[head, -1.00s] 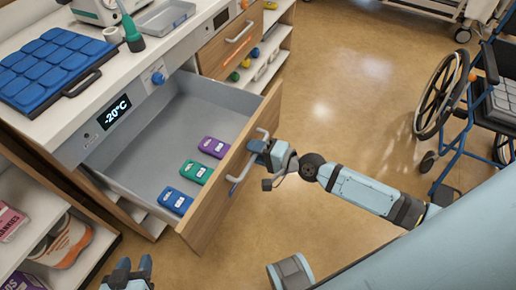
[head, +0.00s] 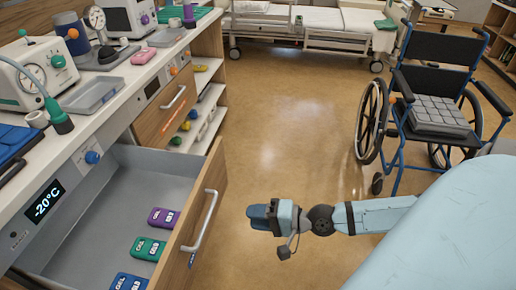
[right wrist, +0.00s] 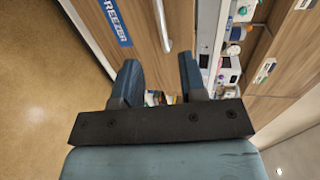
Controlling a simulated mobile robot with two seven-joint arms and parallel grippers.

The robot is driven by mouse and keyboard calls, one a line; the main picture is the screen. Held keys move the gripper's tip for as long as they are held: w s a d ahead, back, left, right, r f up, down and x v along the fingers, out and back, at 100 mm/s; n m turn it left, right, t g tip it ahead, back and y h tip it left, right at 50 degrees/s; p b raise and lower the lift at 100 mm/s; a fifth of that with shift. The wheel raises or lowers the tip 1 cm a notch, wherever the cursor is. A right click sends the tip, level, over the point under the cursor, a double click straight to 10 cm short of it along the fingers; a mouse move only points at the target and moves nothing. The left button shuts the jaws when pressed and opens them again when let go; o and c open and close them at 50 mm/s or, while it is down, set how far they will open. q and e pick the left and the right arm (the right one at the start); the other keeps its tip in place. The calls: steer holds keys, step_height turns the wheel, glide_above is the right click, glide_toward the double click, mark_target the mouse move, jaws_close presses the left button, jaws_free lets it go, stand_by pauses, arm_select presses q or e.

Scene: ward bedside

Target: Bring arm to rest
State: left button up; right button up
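My right arm (head: 380,214) reaches in from the right in the head view. Its right gripper (head: 258,217) is over the floor, to the right of the open freezer drawer's handle (head: 200,220) and apart from it. In the right wrist view the right gripper (right wrist: 160,80) has its two blue fingers spread with nothing held between them. The wooden drawer front and handle (right wrist: 162,25) show beyond the fingers. My left gripper is not in view.
The freezer drawer (head: 80,245) stands open, with purple (head: 163,217), green (head: 149,248) and blue (head: 130,282) gel packs inside. A wheelchair (head: 430,110) stands right, a bed (head: 300,30) at the back. The floor (head: 280,130) between is clear.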

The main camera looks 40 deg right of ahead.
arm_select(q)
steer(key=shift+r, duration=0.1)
arm_select(e)
steer(key=shift+s, duration=0.1)
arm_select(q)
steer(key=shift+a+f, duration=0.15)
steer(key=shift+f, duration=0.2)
arm_select(e)
steer(key=s+a+f+n+h, duration=0.2)
steer(key=s+a+n+h, duration=0.1)
steer(key=a+n, duration=0.35)
steer(key=s+a+f+n+h, duration=0.2)
steer(key=a+n, duration=0.3)
steer(key=n, duration=0.2)
arm_select(q)
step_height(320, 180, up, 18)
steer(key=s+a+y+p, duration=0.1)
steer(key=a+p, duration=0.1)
steer(key=p, duration=2.5)
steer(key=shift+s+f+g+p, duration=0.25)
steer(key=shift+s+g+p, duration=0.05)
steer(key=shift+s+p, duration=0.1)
arm_select(e)
step_height(320, 180, up, 17)
steer(key=s+d+g+h, duration=0.1)
steer(key=d, duration=0.1)
steer(key=shift+s+d+r, duration=0.15)
steer(key=shift+s+d, duration=0.2)
steer(key=shift+d, duration=0.05)
